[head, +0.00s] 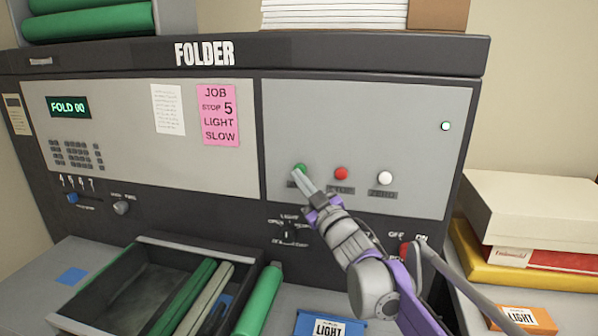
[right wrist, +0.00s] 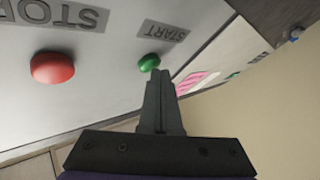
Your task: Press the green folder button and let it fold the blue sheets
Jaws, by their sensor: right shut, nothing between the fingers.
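The folder (head: 365,110) is a large grey and black machine with a FOLD 00 display (head: 68,107). Its green button (head: 300,168) is on the right panel, left of a red button (head: 341,173) and a white button (head: 385,178). My right gripper (head: 303,181) is shut and empty, its tips at or just below the green button. In the right wrist view the green button (right wrist: 149,62), labelled START, shows just beyond the fingertips; I cannot tell whether they touch. Blue sheets are not clearly visible. My left gripper is not in view.
A pink job note (head: 219,114) reads STOP 5, LIGHT, SLOW. Boxes (head: 530,215) stand at right.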

